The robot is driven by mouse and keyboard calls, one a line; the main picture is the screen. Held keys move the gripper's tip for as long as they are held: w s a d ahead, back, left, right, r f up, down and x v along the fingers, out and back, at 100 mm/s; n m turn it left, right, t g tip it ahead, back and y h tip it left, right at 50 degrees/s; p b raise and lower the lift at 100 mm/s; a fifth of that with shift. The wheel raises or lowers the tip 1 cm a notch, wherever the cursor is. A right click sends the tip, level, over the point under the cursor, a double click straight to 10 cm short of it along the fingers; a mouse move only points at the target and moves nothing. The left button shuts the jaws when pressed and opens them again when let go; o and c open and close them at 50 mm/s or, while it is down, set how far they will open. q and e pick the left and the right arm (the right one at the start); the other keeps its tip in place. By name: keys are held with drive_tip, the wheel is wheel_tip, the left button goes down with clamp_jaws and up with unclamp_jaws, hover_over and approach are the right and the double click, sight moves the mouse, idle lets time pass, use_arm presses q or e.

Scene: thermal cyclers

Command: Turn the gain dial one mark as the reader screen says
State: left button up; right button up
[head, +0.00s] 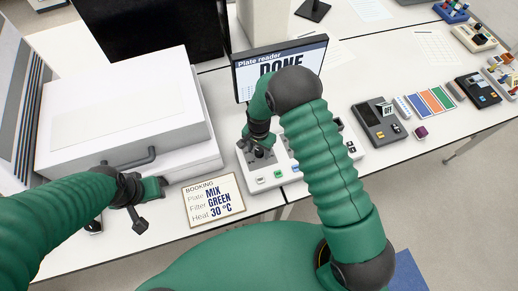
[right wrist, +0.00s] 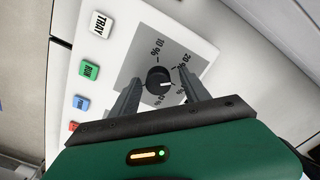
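The gain dial (right wrist: 159,80), a round black knob with a white pointer line, sits on a grey patch of the white control panel (right wrist: 125,35) in the right wrist view. Marks reading 10 % and 20 % show beside it; others are partly hidden. The pointer faces roughly right in that view. My right gripper (right wrist: 161,84) is open, its fingers on either side of the dial with gaps. In the head view it (head: 260,151) is over the panel. The reader screen (head: 245,82) reads "Plate reader DONE"; my right arm covers its lower part. My left gripper (head: 146,204) hovers near the table's front edge.
Panel buttons include TRAY (right wrist: 100,24) and RUN (right wrist: 89,70). A booking card (head: 213,200) reads MIX, GREEN, 30 °C. A white machine (head: 120,110) with a handle stands left. A dark device (head: 378,122) and coloured strips (head: 431,102) lie right.

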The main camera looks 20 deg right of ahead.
sight(259, 151)
drive_tip(key=shift+r, duration=0.15)
drive_tip(key=shift+r, duration=0.4)
wheel_tip(259, 151, up, 16)
drive_tip(key=n+b, duration=0.5)
drive_tip(key=b, duration=0.2)
wheel_tip(259, 151, down, 16)
drive_tip(key=p, duration=0.3)
clamp_jaws()
